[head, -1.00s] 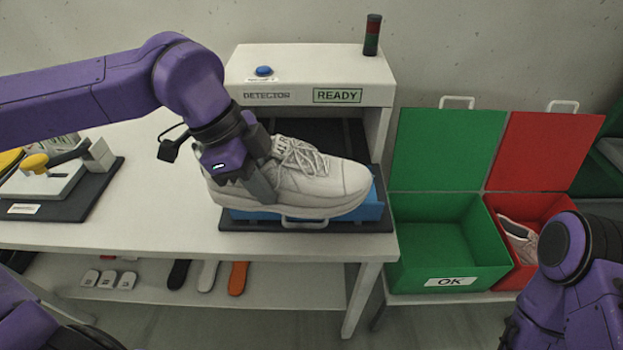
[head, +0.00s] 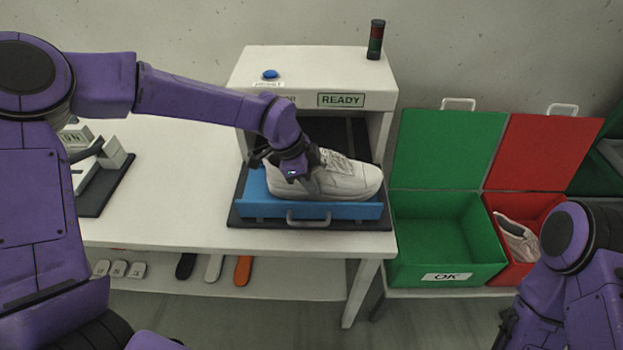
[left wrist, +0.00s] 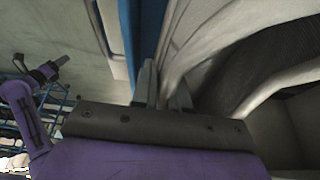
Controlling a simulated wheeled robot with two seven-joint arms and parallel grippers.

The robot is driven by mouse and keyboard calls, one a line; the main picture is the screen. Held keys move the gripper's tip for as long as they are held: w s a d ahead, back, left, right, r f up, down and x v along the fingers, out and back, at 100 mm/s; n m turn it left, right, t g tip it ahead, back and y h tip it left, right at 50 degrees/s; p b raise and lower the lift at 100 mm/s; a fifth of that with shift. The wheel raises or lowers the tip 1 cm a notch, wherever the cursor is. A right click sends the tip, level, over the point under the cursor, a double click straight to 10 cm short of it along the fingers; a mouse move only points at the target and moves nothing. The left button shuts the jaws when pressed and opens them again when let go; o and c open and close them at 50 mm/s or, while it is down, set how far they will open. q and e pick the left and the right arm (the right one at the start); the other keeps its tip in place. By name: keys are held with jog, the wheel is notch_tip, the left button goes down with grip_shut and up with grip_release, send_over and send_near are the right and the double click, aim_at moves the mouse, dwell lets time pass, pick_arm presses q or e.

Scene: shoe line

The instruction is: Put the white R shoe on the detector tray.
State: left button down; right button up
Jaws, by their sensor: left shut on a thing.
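The white shoe (head: 345,180) is over the blue detector tray (head: 262,207), its toe pointing right in the head view. My left gripper (head: 303,185) is shut on the shoe's near side toward the heel. In the left wrist view the left gripper's fingers (left wrist: 165,88) pinch the pale edge of the shoe (left wrist: 205,40), with the blue tray edge (left wrist: 128,30) close by. I cannot tell whether the sole rests on the tray floor. The shoe's R mark is not readable. My right gripper (head: 505,325) is low at the right, its fingers mostly hidden.
The detector (head: 300,90) shows READY behind the tray. A green OK bin (head: 440,240) and a red bin (head: 507,258) holding another shoe (head: 517,238) stand at the right. A fixture (head: 100,165) stands on the left of the white table (head: 165,200).

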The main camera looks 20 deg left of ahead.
pick_arm(q)
jog(key=shift+f, duration=0.3)
jog(key=shift+f, duration=0.1)
jog(key=c, duration=1.4)
grip_release()
jog(key=b+v, duration=0.2)
jog(key=v, duration=1)
jog(key=shift+s, duration=0.1)
